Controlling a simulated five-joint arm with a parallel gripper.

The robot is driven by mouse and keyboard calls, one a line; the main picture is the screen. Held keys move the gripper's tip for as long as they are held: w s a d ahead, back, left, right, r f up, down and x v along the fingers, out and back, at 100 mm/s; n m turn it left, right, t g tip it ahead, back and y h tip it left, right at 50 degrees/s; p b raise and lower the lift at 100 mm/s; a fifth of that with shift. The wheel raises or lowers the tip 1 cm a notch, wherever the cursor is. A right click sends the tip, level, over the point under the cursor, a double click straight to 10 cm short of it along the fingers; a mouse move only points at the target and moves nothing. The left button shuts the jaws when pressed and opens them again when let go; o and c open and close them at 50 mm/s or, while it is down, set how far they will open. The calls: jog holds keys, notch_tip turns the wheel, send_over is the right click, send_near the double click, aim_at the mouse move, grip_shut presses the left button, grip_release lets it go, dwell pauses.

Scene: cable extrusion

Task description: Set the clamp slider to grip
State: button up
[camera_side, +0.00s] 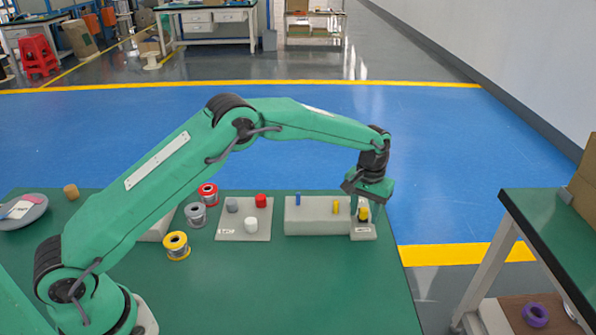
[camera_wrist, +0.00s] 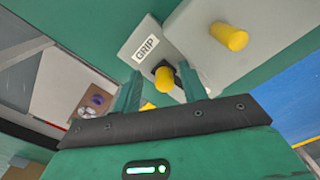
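A yellow knob with a black base (camera_wrist: 165,78) stands on a small grey plate (camera_wrist: 145,38) beside a label reading GRIP; it looks like the clamp slider. In the side view the knob (camera_side: 363,215) sits at the right end of the grey fixture, on the labelled plate (camera_side: 364,237). My gripper (camera_side: 362,208) is directly over it, pointing down. In the wrist view my gripper's two green fingers (camera_wrist: 161,92) are spread apart, with the knob showing between and beyond their tips. Contact with the knob cannot be made out.
A grey block (camera_side: 315,227) with a blue peg (camera_side: 298,198) and a yellow peg (camera_side: 336,206) adjoins the plate. Left of it is a panel (camera_side: 233,237) with several coloured buttons. Wire spools (camera_side: 177,245) stand further left. The front of the green table (camera_side: 300,290) is clear.

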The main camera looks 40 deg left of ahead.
aim_at(364, 211)
jog(key=shift+r, duration=3.95)
jog(key=shift+a+r, duration=0.1)
jog(key=shift+r, duration=0.1)
jog(key=s+a+r+m+t, duration=0.1)
jog(key=s+a+r, duration=0.3)
jog(key=s+r, duration=0.4)
jog(key=s+a+r+t, duration=0.2)
jog(key=s+a+r, duration=0.3)
jog(key=s+r, duration=0.35)
jog(key=s+a+f+t, duration=0.1)
jog(key=s+a, duration=0.1)
jog(key=s, duration=0.8)
jog(key=s+a+f+m+t, duration=0.1)
jog(key=s+a, duration=0.1)
jog(key=s, duration=0.9)
jog(key=shift+a+f+t, duration=0.25)
jog(key=shift+f+t, duration=0.05)
jog(key=shift+f, duration=0.1)
